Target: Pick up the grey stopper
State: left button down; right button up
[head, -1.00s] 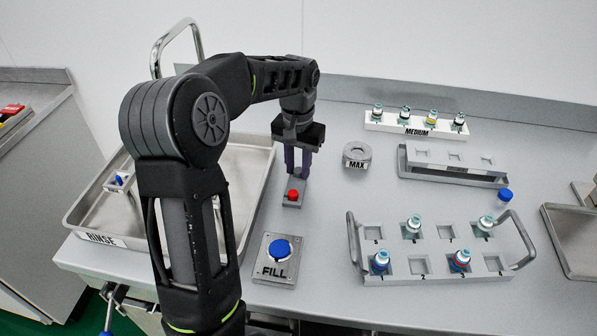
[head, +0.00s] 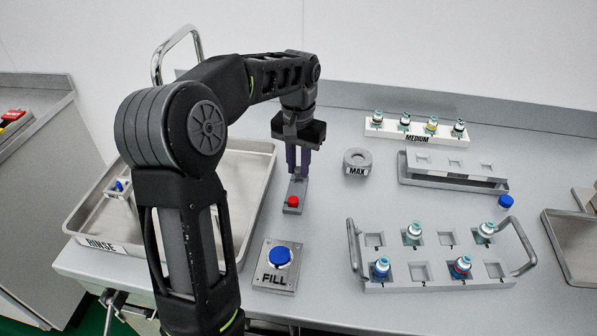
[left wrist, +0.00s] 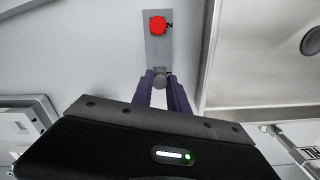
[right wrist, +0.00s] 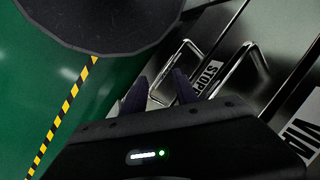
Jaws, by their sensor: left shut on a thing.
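The grey stopper (left wrist: 160,80) is at one end of a small grey stand, between the fingertips of my left gripper in the left wrist view. My left gripper (head: 298,172) points down over the far end of this stand in the head view and is shut on the grey stopper. The stopper looks still at the stand; I cannot tell whether it is lifted at all. A red stopper (head: 292,202) sits at the near end of the same stand (left wrist: 155,48). My right gripper (right wrist: 160,95) is open and empty, seen only in the right wrist view.
The FILL button (head: 281,257) is in front of the stand. The RINSE tray (head: 240,150) is on the left. The MAX ring (head: 358,160), a handled rack (head: 425,285) with vials, the MEDIUM rack (head: 420,139) and a blue cap (head: 505,202) are on the right.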

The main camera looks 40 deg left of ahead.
aim_at(298, 169)
pick_arm(q)
notch_tip(298, 169, up, 8)
jog(key=shift+f+p, duration=0.2)
jog(key=shift+p, duration=0.1)
dwell(0.5)
